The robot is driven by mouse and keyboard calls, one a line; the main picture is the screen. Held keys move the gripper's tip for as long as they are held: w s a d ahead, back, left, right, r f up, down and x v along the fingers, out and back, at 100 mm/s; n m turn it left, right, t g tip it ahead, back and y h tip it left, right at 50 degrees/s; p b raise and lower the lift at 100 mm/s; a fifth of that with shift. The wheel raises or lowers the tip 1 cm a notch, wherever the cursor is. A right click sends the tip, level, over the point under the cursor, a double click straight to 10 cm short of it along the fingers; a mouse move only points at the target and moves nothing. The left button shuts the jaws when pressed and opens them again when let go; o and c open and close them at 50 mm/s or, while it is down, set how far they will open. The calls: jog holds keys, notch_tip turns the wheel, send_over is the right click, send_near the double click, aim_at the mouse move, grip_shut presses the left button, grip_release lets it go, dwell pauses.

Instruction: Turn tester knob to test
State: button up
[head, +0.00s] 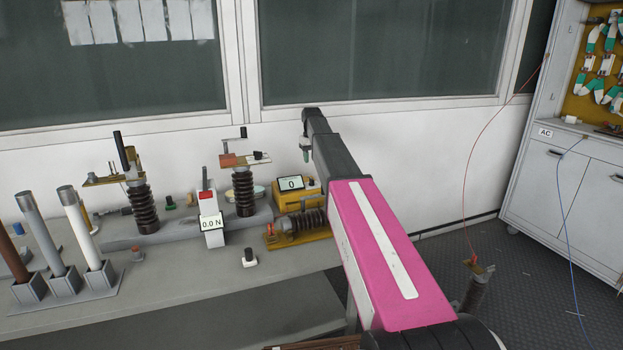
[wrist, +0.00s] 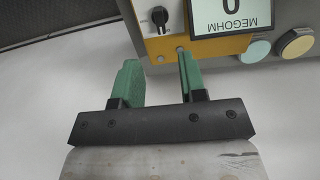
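The tester is a yellow box (head: 284,205) with a white display reading 0, at the back of the bench in the head view. In the wrist view the yellow tester face (wrist: 160,47) is at the top, with its MEGOHM display (wrist: 232,22). The small black knob (wrist: 160,17) sits on that face, left of the display. My gripper (wrist: 158,64) is open and empty, its two green fingers apart and pointing toward the tester. The knob lies beyond the fingertips, untouched. In the head view my gripper (head: 305,150) is above the tester, and its fingers are small there.
A force gauge (head: 211,222) reading 0.0 N and a ribbed insulator (head: 243,192) stand left of the tester. Tubes in holders (head: 85,230) stand far left.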

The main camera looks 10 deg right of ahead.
aim_at(312, 179)
notch_tip(312, 179, down, 10)
jog(key=shift+r, duration=0.15)
jog(key=shift+c, duration=0.3)
grip_shut()
